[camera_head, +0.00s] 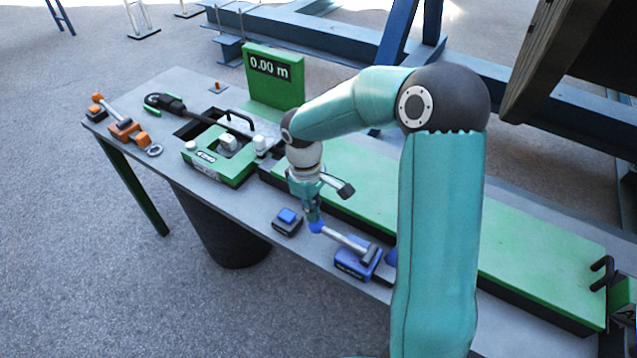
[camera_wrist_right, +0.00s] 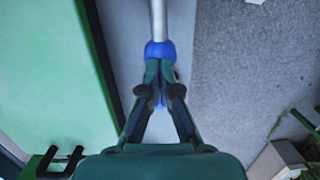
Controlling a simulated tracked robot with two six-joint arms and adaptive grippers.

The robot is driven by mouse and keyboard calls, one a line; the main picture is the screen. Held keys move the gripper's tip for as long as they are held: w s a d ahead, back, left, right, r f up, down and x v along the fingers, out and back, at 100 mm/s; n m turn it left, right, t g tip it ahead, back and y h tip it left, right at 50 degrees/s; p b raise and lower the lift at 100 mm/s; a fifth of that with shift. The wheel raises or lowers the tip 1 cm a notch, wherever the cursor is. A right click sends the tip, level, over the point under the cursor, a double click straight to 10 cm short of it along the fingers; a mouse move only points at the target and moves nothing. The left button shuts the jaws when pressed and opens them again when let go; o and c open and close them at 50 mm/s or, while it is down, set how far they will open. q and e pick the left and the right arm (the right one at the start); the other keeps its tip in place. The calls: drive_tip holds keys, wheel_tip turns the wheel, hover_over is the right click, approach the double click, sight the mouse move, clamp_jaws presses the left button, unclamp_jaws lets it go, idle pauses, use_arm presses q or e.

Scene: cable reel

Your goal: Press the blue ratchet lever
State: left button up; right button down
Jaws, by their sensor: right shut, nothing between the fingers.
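The blue ratchet lever is a grey rod (camera_head: 343,240) with a blue ball knob (camera_head: 316,228) at its left end. It rises from a blue base (camera_head: 350,265) near the table's front edge. My right gripper (camera_head: 313,217) points down at the knob, fingers shut and empty. In the right wrist view, the fingertips (camera_wrist_right: 159,66) lie right at the blue knob (camera_wrist_right: 160,49), and the grey rod (camera_wrist_right: 158,18) runs away beyond it. I cannot tell whether they touch. My left gripper is not in view.
A small block with a blue top (camera_head: 288,217) sits just left of the knob. A green display (camera_head: 272,68) reads 0.00 m. A green and white device (camera_head: 220,155) and an orange-ended tool (camera_head: 123,128) lie on the table's left. A long green panel (camera_head: 530,260) runs behind the lever.

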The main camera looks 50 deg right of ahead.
drive_tip(key=r+p, duration=0.1)
drive_tip(key=r, duration=0.1)
drive_tip(key=r+p, duration=0.2)
drive_tip(key=shift+w, duration=0.4)
wheel_tip(320, 180, up, 10)
drive_tip(key=w, duration=0.2)
drive_tip(key=shift+f+b, duration=0.2)
drive_tip(key=shift+b, duration=0.2)
